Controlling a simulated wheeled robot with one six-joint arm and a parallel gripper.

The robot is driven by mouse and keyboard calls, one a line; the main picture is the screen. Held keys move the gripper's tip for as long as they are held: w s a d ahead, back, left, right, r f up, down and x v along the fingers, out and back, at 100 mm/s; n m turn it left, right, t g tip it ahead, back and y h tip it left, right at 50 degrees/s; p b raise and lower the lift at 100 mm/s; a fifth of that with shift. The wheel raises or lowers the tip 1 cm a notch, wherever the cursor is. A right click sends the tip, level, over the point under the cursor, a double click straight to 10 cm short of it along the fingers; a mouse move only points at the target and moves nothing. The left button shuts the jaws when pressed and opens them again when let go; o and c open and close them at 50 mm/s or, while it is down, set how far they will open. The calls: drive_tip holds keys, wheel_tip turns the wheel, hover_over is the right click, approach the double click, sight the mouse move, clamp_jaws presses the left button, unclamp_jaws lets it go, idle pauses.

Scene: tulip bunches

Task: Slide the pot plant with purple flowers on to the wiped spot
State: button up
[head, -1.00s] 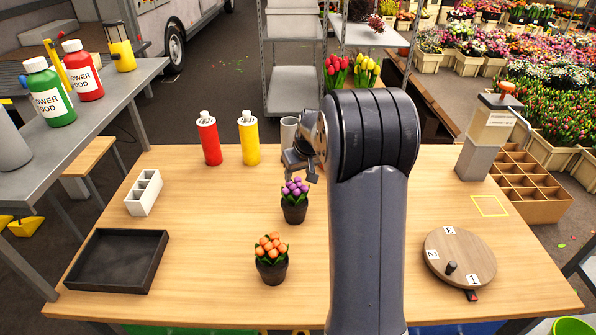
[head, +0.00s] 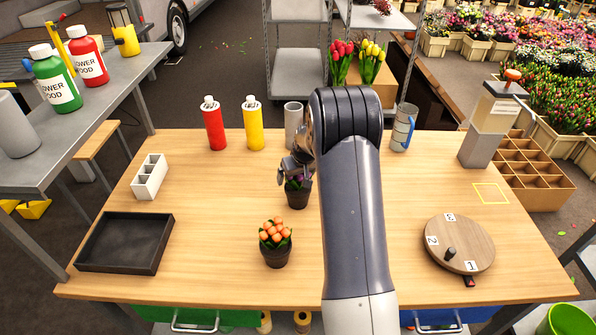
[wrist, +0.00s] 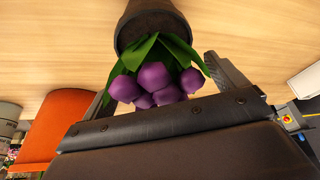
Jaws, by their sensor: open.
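The pot plant with purple flowers (head: 298,198) stands upright in a dark pot near the middle of the wooden table. In the wrist view its purple blooms (wrist: 155,84) and dark pot (wrist: 152,22) show close up. My gripper (head: 295,171) is at the plant and hides most of its flowers in the head view. Its jaws are open, with one finger on each side of the blooms; I cannot tell whether they touch. A yellow square outline (head: 490,185) marks a patch of bare table at the right. No other wiped-looking spot is distinguishable.
An orange-flowered pot plant (head: 275,244) stands just in front of it. Red (head: 214,125) and yellow (head: 253,124) bottles and a grey cylinder (head: 292,122) stand behind. A round wooden disc (head: 458,243) lies at right. A black tray (head: 126,243) sits at left.

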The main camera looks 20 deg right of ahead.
drive_tip(key=shift+c, duration=0.2)
drive_tip(key=c, duration=1.2)
drive_tip(key=shift+c, duration=0.2)
drive_tip(key=shift+s, duration=0.15)
